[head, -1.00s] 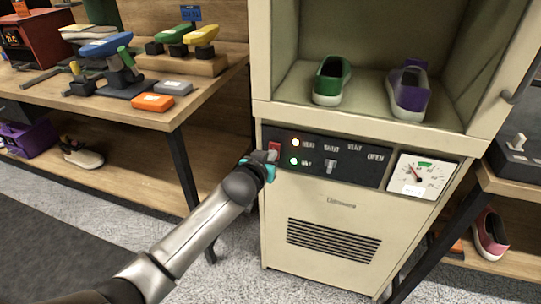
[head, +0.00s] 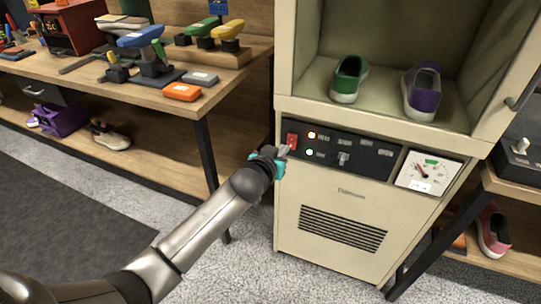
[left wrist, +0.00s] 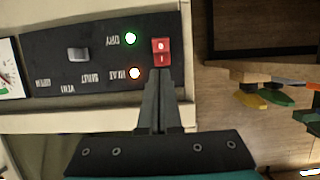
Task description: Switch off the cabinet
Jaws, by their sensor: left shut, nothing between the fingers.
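The cream cabinet (head: 340,225) stands at the right with its door open. Its black control panel (head: 370,150) carries a red rocker switch (head: 292,140) at the left end, also seen in the left wrist view (left wrist: 161,52). Beside the switch, an orange-yellow light (head: 311,135) and a green light (head: 309,152) are lit. My left gripper (head: 283,150) is shut and empty, its tips right by the switch. In the left wrist view the shut fingers (left wrist: 160,78) point at the switch's near edge; I cannot tell whether they touch it. My right gripper is not in view.
A green shoe (head: 348,79) and a purple-and-white shoe (head: 422,91) sit inside the cabinet. A dial gauge (head: 429,172) and a small lever knob (head: 343,158) are on its front. A wooden workbench (head: 150,97) with brushes stands at the left. Carpeted floor lies between.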

